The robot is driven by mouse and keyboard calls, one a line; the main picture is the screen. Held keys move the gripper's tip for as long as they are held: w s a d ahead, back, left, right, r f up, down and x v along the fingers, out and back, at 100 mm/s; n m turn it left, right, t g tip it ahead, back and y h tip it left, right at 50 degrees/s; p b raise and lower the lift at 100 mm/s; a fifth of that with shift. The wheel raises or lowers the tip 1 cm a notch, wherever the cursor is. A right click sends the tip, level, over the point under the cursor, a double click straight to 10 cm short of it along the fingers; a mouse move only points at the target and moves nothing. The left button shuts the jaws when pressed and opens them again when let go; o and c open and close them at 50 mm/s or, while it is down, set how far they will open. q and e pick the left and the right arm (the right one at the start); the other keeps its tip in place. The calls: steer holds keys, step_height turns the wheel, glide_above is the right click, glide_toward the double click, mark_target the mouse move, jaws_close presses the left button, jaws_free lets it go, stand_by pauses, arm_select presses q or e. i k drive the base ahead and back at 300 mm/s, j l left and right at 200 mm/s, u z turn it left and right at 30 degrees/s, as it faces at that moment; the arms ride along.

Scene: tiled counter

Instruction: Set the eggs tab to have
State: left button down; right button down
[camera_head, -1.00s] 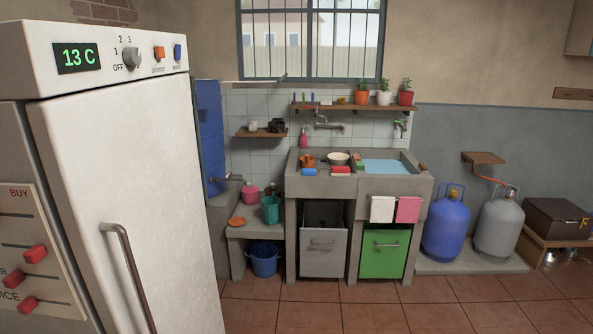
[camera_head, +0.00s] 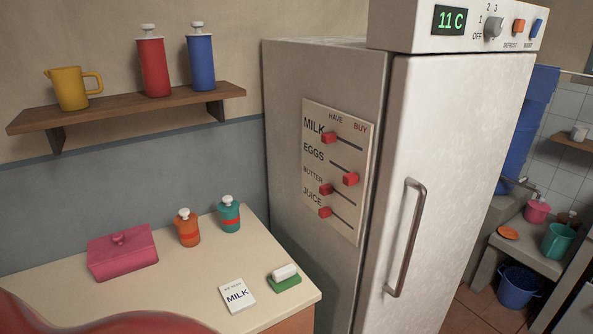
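A white board (camera_head: 345,165) with sliding red tabs is mounted on the side of the fridge (camera_head: 440,160). Its columns read HAVE on the left and BUY on the right. The eggs tab (camera_head: 351,179) sits at the right end of its slot, on the BUY side. The milk tab (camera_head: 329,137), butter tab (camera_head: 326,190) and juice tab (camera_head: 325,212) sit at the left, on the HAVE side. Neither of my grippers shows in the head view.
A counter (camera_head: 190,290) in front of the board holds a pink box (camera_head: 122,253), two small bottles, a MILK card (camera_head: 237,295) and a white-and-green eraser-like item (camera_head: 284,277). A shelf (camera_head: 125,106) hangs above. The fridge handle (camera_head: 407,238) projects forward.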

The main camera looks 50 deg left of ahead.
mark_target(351, 179)
steer(key=u, duration=1.3)
